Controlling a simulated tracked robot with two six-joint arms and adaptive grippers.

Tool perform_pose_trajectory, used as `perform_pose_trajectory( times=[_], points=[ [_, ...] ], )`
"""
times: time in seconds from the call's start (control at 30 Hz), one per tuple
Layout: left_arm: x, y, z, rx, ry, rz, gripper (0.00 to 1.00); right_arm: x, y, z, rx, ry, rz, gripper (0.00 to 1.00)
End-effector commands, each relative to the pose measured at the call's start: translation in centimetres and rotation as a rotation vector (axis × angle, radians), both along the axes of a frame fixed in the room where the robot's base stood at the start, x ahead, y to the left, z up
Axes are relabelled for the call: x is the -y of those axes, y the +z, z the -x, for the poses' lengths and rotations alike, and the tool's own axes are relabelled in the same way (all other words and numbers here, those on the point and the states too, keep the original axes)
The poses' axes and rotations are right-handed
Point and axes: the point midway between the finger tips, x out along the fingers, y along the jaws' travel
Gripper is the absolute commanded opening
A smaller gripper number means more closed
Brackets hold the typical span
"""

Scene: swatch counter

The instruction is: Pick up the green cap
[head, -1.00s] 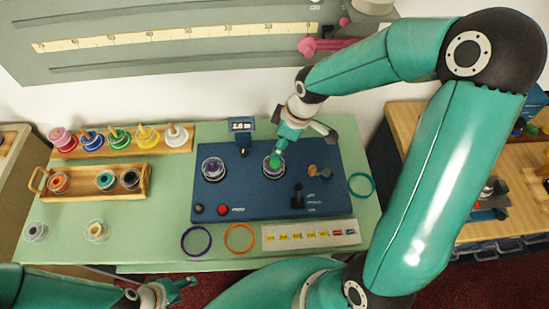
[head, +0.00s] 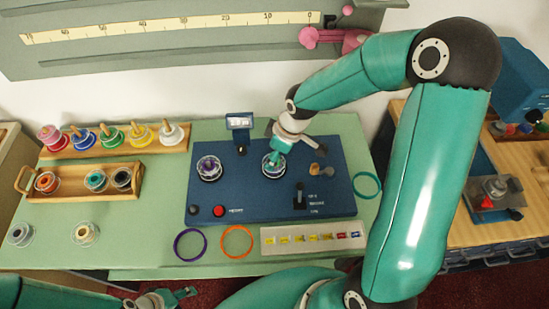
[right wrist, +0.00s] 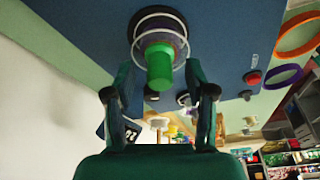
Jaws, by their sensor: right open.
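The green cap (right wrist: 160,66) is an upright-looking green cylinder on a clear, ringed round holder (right wrist: 158,30) on the blue panel. In the head view this holder (head: 273,169) sits at the panel's upper middle, and my right gripper (head: 276,158) covers most of the cap. In the right wrist view my right gripper (right wrist: 160,78) is open, with one finger on each side of the cap's near end. A gap shows between the cap and each finger. My left gripper (head: 184,294) is low at the bottom edge, away from the panel, too small to read.
The blue panel (head: 240,190) has a red button (head: 218,211), a black lever (head: 299,196) and a second holder with purple contents (head: 209,168). Colored spools on a wooden rack (head: 80,150) and a wooden tray (head: 65,191) stand left. Rings and a swatch strip lie in front.

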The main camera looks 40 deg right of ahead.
Motion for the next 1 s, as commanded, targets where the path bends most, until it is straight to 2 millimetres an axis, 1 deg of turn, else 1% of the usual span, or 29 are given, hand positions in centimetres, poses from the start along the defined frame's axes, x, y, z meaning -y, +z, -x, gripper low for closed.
perform_pose_trajectory(
  times=[0.03, 0.27, 0.3, 0.57, 0.73, 0.87, 1.0],
  points=[
    [0.0, 0.0, 0.0, 0.0, 0.0, 0.0, 0.54, 0.0, 0.0, 0.0, 0.0, 0.0, 0.0, 0.52],
    [0.0, 0.0, 0.0, 0.0, 0.0, 0.0, 0.54, 0.0, 0.0, 0.0, 0.0, 0.0, 0.0, 0.13],
    [0.0, 0.0, 0.0, 0.0, 0.0, 0.0, 0.54, 0.0, 0.0, 0.0, 0.0, 0.0, 0.0, 0.12],
    [0.0, 0.1, 0.0, 0.0, 0.0, 0.0, 0.54, 0.0, 0.1, 0.0, 0.0, 0.0, 0.0, 0.12],
    [0.0, 0.4, 0.0, 0.0, 0.0, 0.0, 0.54, 0.0, 0.6, 0.0, 0.0, 0.0, 0.0, 0.12],
    [0.0, 1.3, 0.0, 0.0, 0.0, 0.0, 0.54, 0.0, 1.6, 0.0, 0.002, 0.001, 0.0, 0.12],
    [0.0, 2.8, 0.0, 0.0, 0.0, 0.0, 0.54, 0.0, 3.7, -0.1, 0.002, 0.001, 0.0, 0.12]
  ],
)
